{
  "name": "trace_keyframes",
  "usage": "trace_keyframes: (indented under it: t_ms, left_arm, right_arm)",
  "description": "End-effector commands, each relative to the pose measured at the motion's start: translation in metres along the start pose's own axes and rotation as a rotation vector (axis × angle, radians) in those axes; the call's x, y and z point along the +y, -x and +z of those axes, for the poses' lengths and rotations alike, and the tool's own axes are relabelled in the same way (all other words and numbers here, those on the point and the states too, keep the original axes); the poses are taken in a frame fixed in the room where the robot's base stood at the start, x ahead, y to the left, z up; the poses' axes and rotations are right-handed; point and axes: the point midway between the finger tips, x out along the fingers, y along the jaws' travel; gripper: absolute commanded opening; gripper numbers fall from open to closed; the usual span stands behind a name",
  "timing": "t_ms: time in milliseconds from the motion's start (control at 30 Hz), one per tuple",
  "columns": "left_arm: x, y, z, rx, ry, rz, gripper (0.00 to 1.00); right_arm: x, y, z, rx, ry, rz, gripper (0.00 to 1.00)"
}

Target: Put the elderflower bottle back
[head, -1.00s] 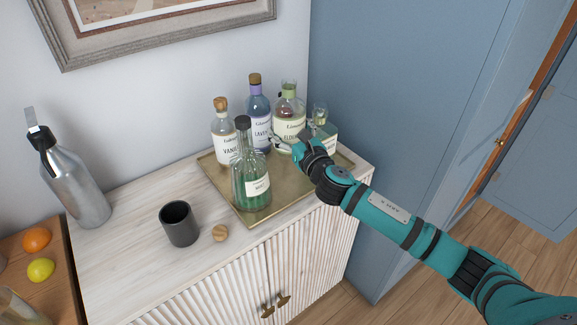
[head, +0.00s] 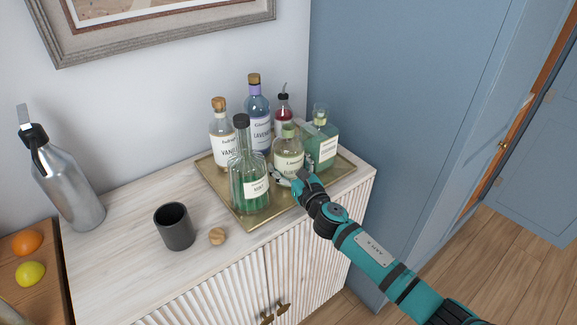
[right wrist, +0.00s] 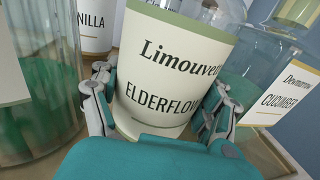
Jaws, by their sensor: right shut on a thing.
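The elderflower bottle (head: 289,143) has a pale cream label and a pale green top. It is upright over the front right part of the brass tray (head: 262,218), between the mint bottle (head: 244,170) and the green cucumber bottle (head: 321,142). My right gripper (head: 287,178) is shut on it low down, from the front. In the right wrist view the fingers (right wrist: 158,108) sit on both sides of the label (right wrist: 168,62). The bottle's base is hidden, so I cannot tell if it touches the tray. My left gripper is not in view.
Vanilla (head: 220,138), lavender (head: 257,113) and red (head: 283,108) bottles stand at the tray's back. A dark cup (head: 174,228), a wooden ball (head: 217,236) and a steel bottle (head: 68,183) stand left. Blue wall (head: 400,90) is to the right.

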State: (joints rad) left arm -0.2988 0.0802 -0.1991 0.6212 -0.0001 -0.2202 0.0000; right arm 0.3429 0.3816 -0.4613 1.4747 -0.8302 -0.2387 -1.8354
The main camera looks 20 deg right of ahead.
Motion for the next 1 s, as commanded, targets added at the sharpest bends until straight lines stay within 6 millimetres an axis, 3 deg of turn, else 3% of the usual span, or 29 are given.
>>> trace_keyframes:
  t_ms: [167, 200, 267, 667, 1000]
  left_arm:
    - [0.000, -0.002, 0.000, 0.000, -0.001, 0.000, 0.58]
    - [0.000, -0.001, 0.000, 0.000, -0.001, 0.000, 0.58]
    - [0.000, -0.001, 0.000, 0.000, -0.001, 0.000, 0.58]
    - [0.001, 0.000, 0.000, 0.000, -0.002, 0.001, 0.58]
    - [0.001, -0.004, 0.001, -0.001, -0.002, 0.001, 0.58]
  right_arm:
    - [0.000, -0.001, 0.001, -0.006, 0.000, 0.001, 0.18]
    - [0.000, 0.000, -0.001, 0.000, 0.000, 0.000, 0.81]
    - [0.000, 0.000, -0.001, 0.000, 0.000, 0.000, 0.89]
    - [0.000, 0.008, 0.000, 0.001, 0.001, -0.001, 0.89]
    - [0.000, 0.077, -0.002, 0.002, 0.002, 0.001, 0.89]
